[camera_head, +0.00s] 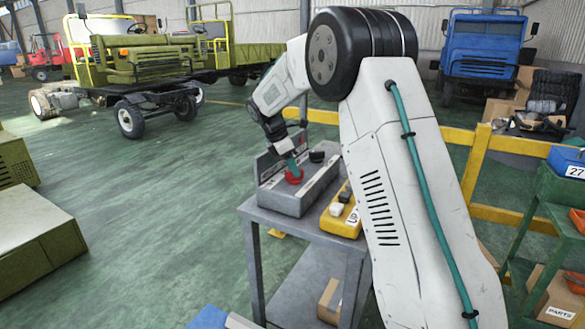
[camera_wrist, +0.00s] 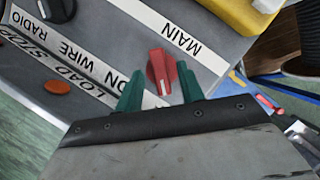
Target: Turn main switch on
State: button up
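The main switch is a red rotary knob (camera_wrist: 158,72) with a white mark, beside the label MAIN (camera_wrist: 181,40) on a grey control box (camera_head: 300,200). In the head view the red switch (camera_head: 294,178) shows on top of the box, just below my gripper (camera_head: 290,163). In the wrist view my gripper (camera_wrist: 161,76) has two teal fingers spread apart, one on each side of the knob. A narrow gap shows at the left finger. I cannot tell whether the right finger touches the red part.
A black knob (camera_wrist: 58,9) and an orange button (camera_wrist: 57,87) share the panel. A yellow control box (camera_head: 341,222) stands beside the grey one on a grey metal table (camera_head: 290,222). A yellow rail (camera_head: 475,165) runs behind. Open floor lies to the left.

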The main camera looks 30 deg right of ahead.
jog(key=shift+d+f, duration=0.15)
jog(key=shift+f, duration=0.2)
grip_shut()
